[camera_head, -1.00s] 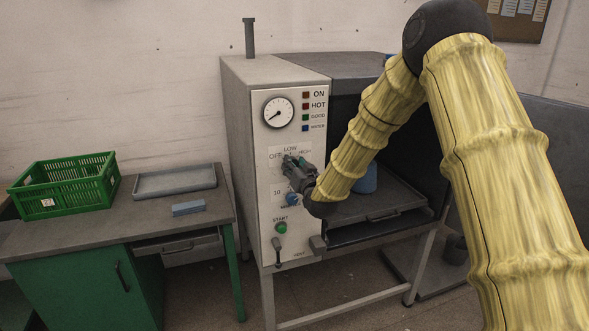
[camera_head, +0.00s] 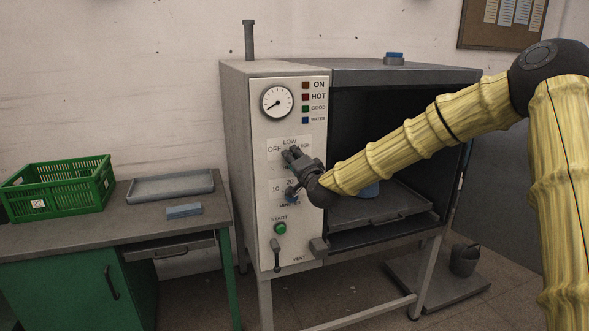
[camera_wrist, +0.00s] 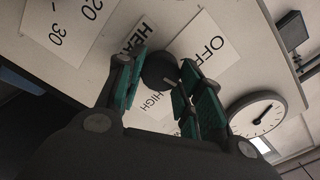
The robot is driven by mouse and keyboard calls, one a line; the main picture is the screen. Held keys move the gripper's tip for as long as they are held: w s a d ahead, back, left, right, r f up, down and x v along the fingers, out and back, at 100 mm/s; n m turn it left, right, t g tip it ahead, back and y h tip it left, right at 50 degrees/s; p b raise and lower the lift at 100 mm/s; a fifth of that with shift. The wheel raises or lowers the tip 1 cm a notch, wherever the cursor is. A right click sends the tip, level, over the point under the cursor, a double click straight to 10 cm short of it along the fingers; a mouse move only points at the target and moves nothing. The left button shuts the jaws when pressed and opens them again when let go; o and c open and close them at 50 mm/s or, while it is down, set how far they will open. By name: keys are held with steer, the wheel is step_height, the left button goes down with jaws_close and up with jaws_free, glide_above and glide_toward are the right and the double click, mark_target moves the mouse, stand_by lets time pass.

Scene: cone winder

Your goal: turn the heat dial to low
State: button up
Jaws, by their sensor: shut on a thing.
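The heat dial is a dark round knob (camera_wrist: 160,70) on the pale front panel (camera_wrist: 225,90) of the machine. In the wrist view the OFF label is at its upper right and the HIGH label below it. A small light mark shows on the knob's lower right side; its exact setting is hard to read. My gripper (camera_wrist: 161,72) has its green-padded fingers on either side of the knob, shut on it. In the head view my gripper (camera_head: 289,153) covers the dial, just below the LOW label (camera_head: 290,142).
A round gauge (camera_head: 277,102) and indicator lamps are above the dial. The dark chamber (camera_head: 400,130) stands open to the right. A green crate (camera_head: 60,185) is on the left bench.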

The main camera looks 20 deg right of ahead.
steer(key=shift+d+f+m+b, duration=0.1)
steer(key=shift+f+m+b, duration=0.05)
steer(key=shift+m+b, duration=0.5)
steer(key=shift+m, duration=0.25)
steer(key=o, duration=1)
steer(key=shift+o, duration=0.2)
steer(key=s, duration=1.2)
steer(key=shift+d, duration=0.25)
